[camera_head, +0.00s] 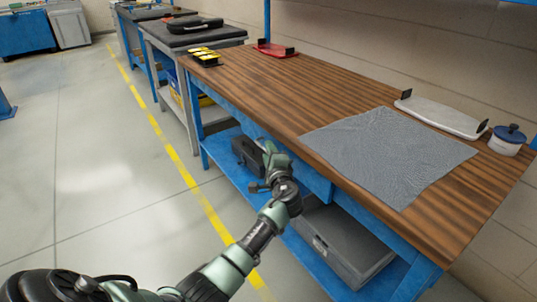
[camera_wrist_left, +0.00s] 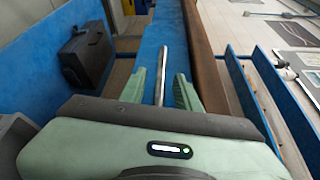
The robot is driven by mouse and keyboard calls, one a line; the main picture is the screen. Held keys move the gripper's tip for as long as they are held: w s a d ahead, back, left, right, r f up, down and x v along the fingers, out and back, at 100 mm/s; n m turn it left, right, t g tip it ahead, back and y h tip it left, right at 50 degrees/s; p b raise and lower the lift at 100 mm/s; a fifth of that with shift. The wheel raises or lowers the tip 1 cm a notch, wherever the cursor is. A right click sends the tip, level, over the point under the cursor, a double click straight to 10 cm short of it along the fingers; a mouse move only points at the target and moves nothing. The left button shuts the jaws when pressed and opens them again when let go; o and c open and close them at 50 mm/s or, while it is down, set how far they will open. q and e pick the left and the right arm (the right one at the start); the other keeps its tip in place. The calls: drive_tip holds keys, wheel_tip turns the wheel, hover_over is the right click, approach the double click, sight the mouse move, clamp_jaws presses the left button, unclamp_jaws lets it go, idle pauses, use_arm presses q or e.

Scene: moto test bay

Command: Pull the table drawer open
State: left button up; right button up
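The table (camera_head: 255,85) has a brown wooden top and a blue frame, and its blue drawer front (camera_head: 312,180) shows below the top's edge in the head view. In the left wrist view a silver bar handle (camera_wrist_left: 163,68) runs along a blue face. My left gripper (camera_head: 272,156) is at the table's front, beside the drawer. In the left wrist view its two green fingers (camera_wrist_left: 160,88) are apart, one on each side of the handle, with gaps visible on both sides. The gripper hides part of the drawer front in the head view. My right gripper is not in view.
A grey cloth (camera_head: 385,155), a white tray (camera_head: 440,117) and a blue-lidded pot (camera_head: 506,140) are on the tabletop. A black case (camera_head: 247,152) and a grey bin (camera_head: 340,245) stand on the lower shelf. The floor to the left is clear.

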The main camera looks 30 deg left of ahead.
use_arm(q)
drive_tip(key=shift+w+a, duration=0.2)
drive_tip(key=shift+c, duration=0.2)
clamp_jaws()
drive_tip(key=shift+f, duration=0.1)
idle(1.1)
